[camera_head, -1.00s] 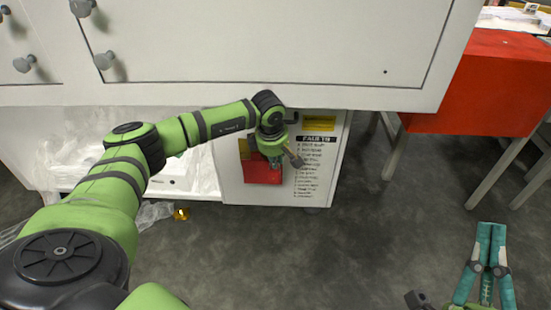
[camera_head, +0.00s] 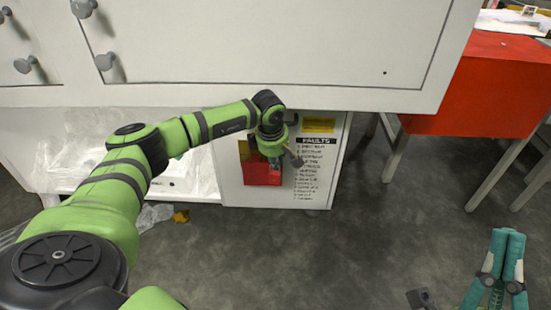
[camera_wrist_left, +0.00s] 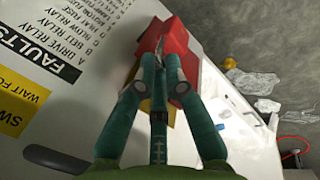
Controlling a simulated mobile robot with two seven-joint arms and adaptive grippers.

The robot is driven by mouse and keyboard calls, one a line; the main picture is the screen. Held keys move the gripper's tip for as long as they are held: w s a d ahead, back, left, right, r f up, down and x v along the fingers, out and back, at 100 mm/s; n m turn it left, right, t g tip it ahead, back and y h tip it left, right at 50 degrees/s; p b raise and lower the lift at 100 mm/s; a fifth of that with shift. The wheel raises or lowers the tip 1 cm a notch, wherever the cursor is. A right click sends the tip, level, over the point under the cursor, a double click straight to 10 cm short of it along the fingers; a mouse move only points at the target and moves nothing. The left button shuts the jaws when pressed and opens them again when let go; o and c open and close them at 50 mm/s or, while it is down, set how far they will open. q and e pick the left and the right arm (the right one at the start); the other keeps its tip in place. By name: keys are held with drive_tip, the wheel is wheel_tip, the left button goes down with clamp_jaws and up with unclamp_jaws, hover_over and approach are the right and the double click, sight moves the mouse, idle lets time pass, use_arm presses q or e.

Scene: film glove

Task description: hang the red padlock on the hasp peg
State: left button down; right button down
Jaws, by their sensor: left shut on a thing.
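My left gripper (camera_head: 276,163) is in front of the white cabinet's lower front, by a red patch (camera_head: 262,172) with a yellow part beside it. In the left wrist view, my teal left fingers (camera_wrist_left: 163,62) are close together over red surfaces (camera_wrist_left: 177,42). They are shut on the red padlock, whose outline I cannot separate from the red behind it. The hasp peg cannot be made out; the fingers cover that area. My right gripper (camera_head: 508,236) is at the lower right over the floor, its teal fingers together and apparently empty.
A white cabinet overhang (camera_head: 250,60) with grey knobs is above my left arm. The FAULTS list (camera_head: 316,165) is right of the left gripper. A red-topped table (camera_head: 470,90) stands at right. Crumpled plastic and a yellow scrap (camera_head: 181,216) lie low; the middle floor is clear.

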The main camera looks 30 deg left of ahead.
use_arm(q)
drive_tip(key=shift+w+a+r+t, duration=0.2)
drive_tip(key=shift+w+a, duration=0.2)
drive_tip(key=shift+w, duration=0.05)
drive_tip(key=shift+w+a+r+t, duration=0.15)
drive_tip(key=shift+w+a+t, duration=0.05)
drive_tip(key=shift+w+a, duration=0.2)
use_arm(e)
drive_tip(key=shift+f, duration=0.1)
use_arm(q)
drive_tip(key=shift+w+f, duration=0.3)
drive_tip(key=shift+f, duration=0.25)
drive_tip(key=c, duration=1.3)
unclamp_jaws()
drive_tip(key=shift+s+d+f, duration=0.1)
drive_tip(key=shift+s+f, duration=0.05)
drive_tip(key=shift+d+f, duration=0.1)
drive_tip(key=shift+f, duration=0.15)
use_arm(e)
drive_tip(key=shift+w+a+f, duration=0.15)
drive_tip(key=shift+w+a, duration=0.15)
drive_tip(key=shift+w, duration=0.35)
use_arm(q)
drive_tip(key=shift+r, duration=0.15)
